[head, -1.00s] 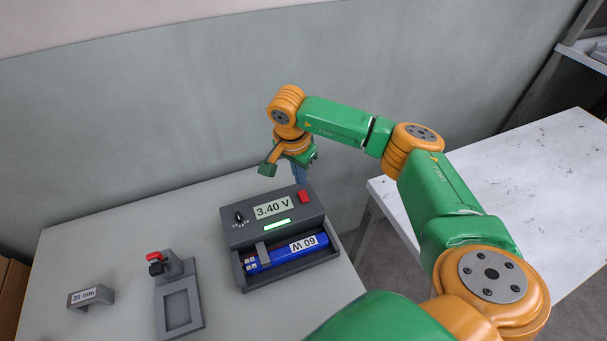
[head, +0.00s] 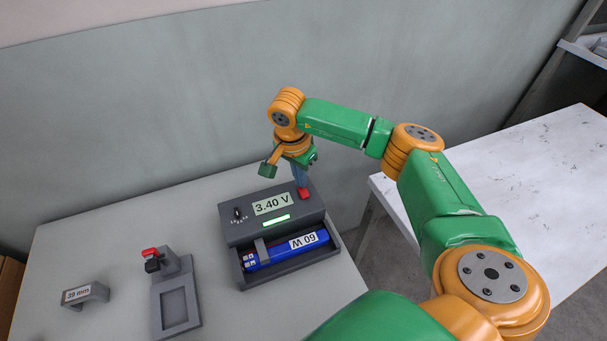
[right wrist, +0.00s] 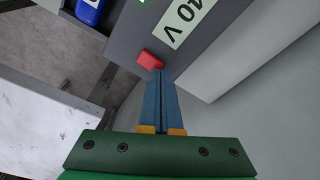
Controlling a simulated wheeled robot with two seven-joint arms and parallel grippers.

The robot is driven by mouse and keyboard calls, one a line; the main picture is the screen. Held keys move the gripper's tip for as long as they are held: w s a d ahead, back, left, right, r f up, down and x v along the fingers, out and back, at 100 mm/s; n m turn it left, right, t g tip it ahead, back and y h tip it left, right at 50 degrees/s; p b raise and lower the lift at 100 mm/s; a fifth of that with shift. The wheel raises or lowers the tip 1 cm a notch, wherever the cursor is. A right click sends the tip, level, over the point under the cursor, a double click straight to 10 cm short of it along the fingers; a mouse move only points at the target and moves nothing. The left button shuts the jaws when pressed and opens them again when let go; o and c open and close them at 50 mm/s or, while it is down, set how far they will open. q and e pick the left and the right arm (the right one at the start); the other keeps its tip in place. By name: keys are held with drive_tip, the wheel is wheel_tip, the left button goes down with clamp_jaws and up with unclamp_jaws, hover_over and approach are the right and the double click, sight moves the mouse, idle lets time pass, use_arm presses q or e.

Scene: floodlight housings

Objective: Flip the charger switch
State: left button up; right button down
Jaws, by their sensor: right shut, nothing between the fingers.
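The charger (head: 238,230) is a dark grey box on the table. Its display (head: 272,204) reads 3.40 V, and a green bar glows below it. The red switch (head: 304,193) sits at the top right of the charger's face; it also shows in the right wrist view (right wrist: 149,60). In the right wrist view the fingertips (right wrist: 158,72) look touching or very close; I cannot tell which.
A small black knob (head: 238,214) is on the charger's left. A grey fixture with a red-handled clamp (head: 175,300) stands left of it, and a grey 39 mm piece (head: 86,294) farther left. A white table (head: 500,190) is at the right, across a gap.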

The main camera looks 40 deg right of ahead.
drive_tip(key=shift+f, duration=0.25)
wheel_tip(320, 180, up, 7)
drive_tip(key=p, duration=0.5)
drive_tip(key=shift+r, duration=0.1)
drive_tip(key=shift+s, duration=0.1)
